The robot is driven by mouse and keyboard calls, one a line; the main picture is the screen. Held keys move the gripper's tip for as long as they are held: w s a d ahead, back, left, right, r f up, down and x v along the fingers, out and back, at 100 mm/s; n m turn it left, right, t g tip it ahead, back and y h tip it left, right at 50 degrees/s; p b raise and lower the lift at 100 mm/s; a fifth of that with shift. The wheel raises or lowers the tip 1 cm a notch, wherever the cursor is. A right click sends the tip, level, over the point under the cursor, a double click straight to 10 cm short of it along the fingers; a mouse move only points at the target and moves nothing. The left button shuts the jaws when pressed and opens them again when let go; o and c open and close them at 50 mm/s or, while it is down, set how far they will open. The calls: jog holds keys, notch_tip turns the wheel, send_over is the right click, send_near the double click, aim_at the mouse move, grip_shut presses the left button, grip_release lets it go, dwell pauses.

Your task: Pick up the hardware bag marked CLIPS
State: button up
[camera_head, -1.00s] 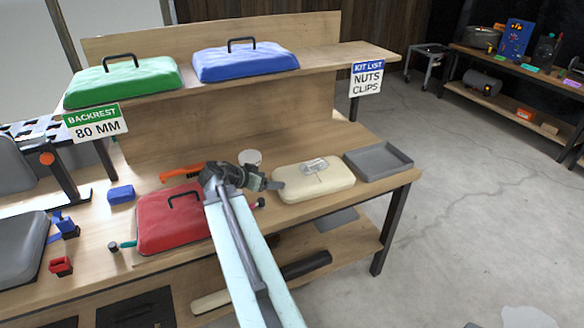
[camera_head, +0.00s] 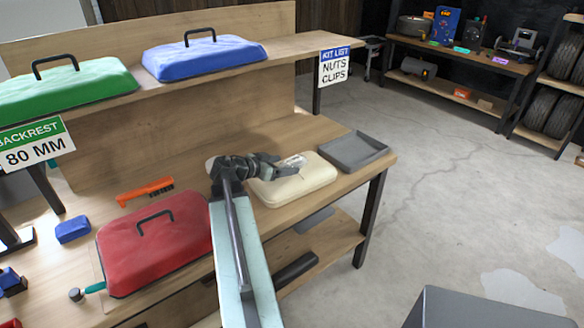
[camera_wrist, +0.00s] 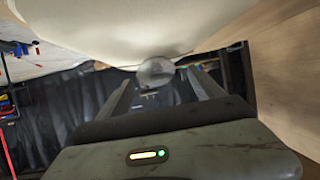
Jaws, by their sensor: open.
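A small clear bag (camera_head: 296,160) lies on top of the cream cushion (camera_head: 306,183) on the workbench. Its marking is not readable, so I cannot tell whether it says CLIPS. My gripper (camera_head: 295,170) is at the bag, low over the cushion, and partly covers it in the head view. In the wrist view the fingers of my gripper (camera_wrist: 160,82) are apart. A greyish see-through lump (camera_wrist: 156,71), likely the bag, shows between their tips beside the cream cushion (camera_wrist: 130,22). I cannot tell whether the fingers touch it.
A grey tray (camera_head: 354,151) stands right of the cushion. A red cushion (camera_head: 150,250) and an orange brush (camera_head: 145,191) lie to the left. The shelf above carries green (camera_head: 60,88) and blue (camera_head: 205,58) cushions and a KIT LIST sign (camera_head: 334,67) reading NUTS, CLIPS.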

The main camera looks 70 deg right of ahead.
aim_at(293, 163)
jog(key=b+x, duration=0.1)
jog(key=x, duration=0.4)
jog(key=shift+b, duration=0.3)
jog(key=shift+r, duration=0.1)
jog(key=c, duration=1.5)
jog(key=shift+c, duration=0.2)
